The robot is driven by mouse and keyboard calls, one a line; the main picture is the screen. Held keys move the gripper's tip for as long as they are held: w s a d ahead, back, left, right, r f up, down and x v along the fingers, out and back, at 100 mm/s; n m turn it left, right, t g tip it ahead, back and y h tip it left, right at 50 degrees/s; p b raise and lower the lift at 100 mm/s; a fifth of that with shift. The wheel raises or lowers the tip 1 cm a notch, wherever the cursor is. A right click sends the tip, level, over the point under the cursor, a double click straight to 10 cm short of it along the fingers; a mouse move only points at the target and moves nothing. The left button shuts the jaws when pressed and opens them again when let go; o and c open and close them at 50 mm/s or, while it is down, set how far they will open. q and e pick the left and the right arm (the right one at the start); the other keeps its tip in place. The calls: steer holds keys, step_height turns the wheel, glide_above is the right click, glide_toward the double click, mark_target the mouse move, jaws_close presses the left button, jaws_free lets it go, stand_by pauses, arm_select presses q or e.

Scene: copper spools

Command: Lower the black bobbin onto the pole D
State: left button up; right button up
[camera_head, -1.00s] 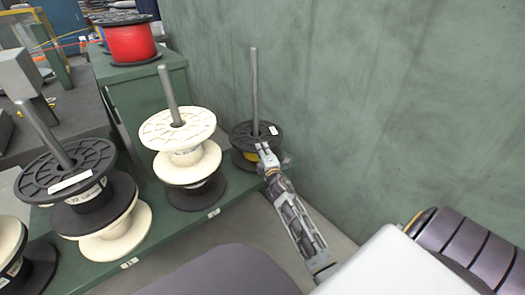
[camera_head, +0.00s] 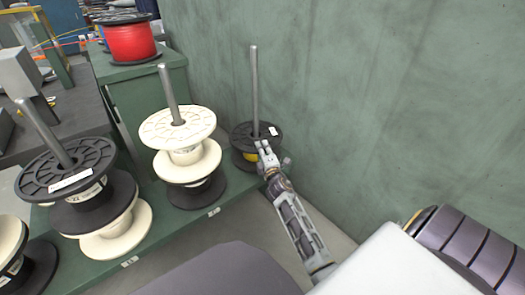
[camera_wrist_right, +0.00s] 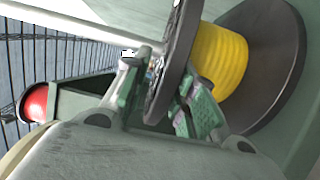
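The black bobbin (camera_head: 243,133), with yellow winding, sits low around the upright pole (camera_head: 254,85) at the right end of the green bench. I take this pole as pole D; no letter is readable. In the right wrist view the bobbin's black flange (camera_wrist_right: 176,55) passes between my right gripper's fingers (camera_wrist_right: 163,82), with yellow winding (camera_wrist_right: 220,58) and the other flange beyond. My right gripper (camera_head: 264,147) is at the upper flange's near right edge. Whether its fingers press on the flange cannot be told. My left gripper is out of view.
Cream and black spools stand on the middle pole (camera_head: 168,90) and the left pole (camera_head: 42,130). A red spool (camera_head: 130,42) sits on the green cabinet behind. The green wall (camera_head: 400,90) is close behind and right of the bobbin.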

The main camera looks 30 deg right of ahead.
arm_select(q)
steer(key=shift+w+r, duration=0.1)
arm_select(e)
steer(key=shift+o, duration=0.8)
steer(key=shift+f, duration=0.3)
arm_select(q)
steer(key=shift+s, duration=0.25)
arm_select(e)
steer(key=v, duration=0.7)
steer(key=shift+s+r, duration=0.2)
steer(key=shift+r, duration=0.05)
steer(key=shift+s+a, duration=0.1)
stand_by(0.4)
